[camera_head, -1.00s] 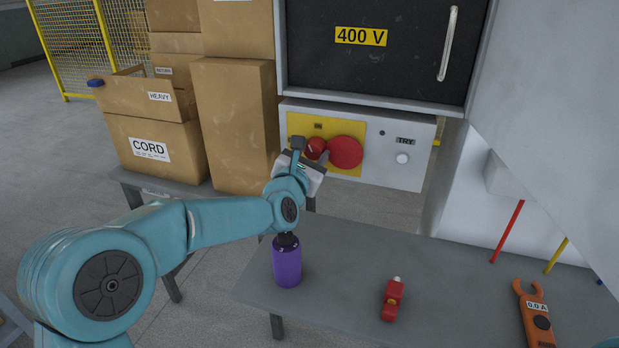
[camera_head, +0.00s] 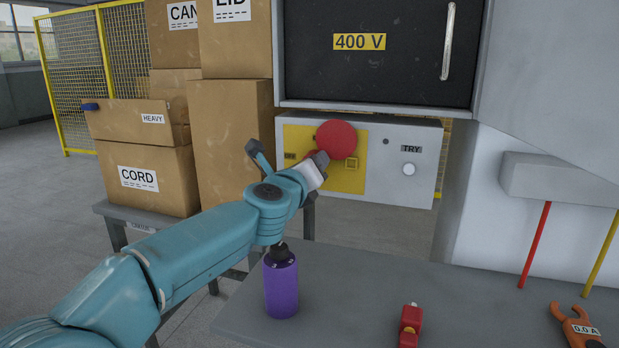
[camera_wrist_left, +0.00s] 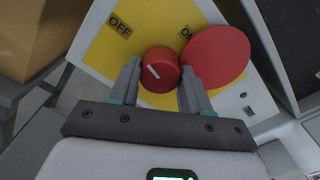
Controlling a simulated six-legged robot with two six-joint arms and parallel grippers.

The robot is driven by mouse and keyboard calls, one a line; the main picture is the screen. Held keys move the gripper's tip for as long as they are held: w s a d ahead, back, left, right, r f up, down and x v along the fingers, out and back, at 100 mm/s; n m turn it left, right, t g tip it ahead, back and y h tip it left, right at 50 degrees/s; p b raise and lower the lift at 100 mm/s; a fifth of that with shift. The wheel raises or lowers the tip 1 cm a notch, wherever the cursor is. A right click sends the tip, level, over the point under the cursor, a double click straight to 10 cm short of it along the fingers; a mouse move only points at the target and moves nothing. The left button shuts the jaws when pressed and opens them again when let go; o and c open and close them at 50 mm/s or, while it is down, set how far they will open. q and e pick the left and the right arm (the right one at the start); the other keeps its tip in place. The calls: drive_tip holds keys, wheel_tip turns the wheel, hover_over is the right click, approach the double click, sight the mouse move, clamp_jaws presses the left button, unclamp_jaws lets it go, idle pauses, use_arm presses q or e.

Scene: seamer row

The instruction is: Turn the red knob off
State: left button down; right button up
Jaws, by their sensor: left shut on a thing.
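The red knob (camera_wrist_left: 160,68) sits on a yellow plate (camera_wrist_left: 97,57), with a white mark on its face. In the left wrist view the mark tilts to the upper left, roughly toward the OFF label (camera_wrist_left: 120,26). The ON label (camera_wrist_left: 186,32) is partly covered by a large red disc (camera_wrist_left: 217,56) beside the knob. My left gripper (camera_wrist_left: 163,84) is shut on the knob, one finger on each side. In the head view my left gripper (camera_head: 317,161) hides most of the knob (camera_head: 311,154). My right gripper is out of view.
A dark 400 V door (camera_head: 385,70) is above the panel. A purple bottle (camera_head: 281,285) stands on the grey table (camera_head: 345,300) under my left arm. A red item (camera_head: 410,327) and an orange clamp meter (camera_head: 577,326) lie to the right. Boxes (camera_head: 145,180) are stacked left.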

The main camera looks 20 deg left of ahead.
use_arm(q)
drive_tip(key=shift+r+n+b, duration=0.1)
drive_tip(key=shift+n+b, duration=0.4)
drive_tip(key=shift+n, duration=0.6)
drive_tip(key=c, duration=0.9)
unclamp_jaws()
drive_tip(key=shift+c, duration=0.2)
drive_tip(key=o, duration=0.4)
drive_tip(key=shift+w, duration=0.1)
drive_tip(key=shift+o, duration=0.2)
drive_tip(key=shift+s, duration=0.2)
drive_tip(key=s+b, duration=0.1)
drive_tip(key=s, duration=0.4)
drive_tip(key=s+b, duration=0.1)
drive_tip(key=s, duration=0.4)
drive_tip(key=s+b, duration=0.1)
drive_tip(key=s, duration=0.5)
drive_tip(key=shift+s+a, duration=0.1)
drive_tip(key=shift+a, duration=0.15)
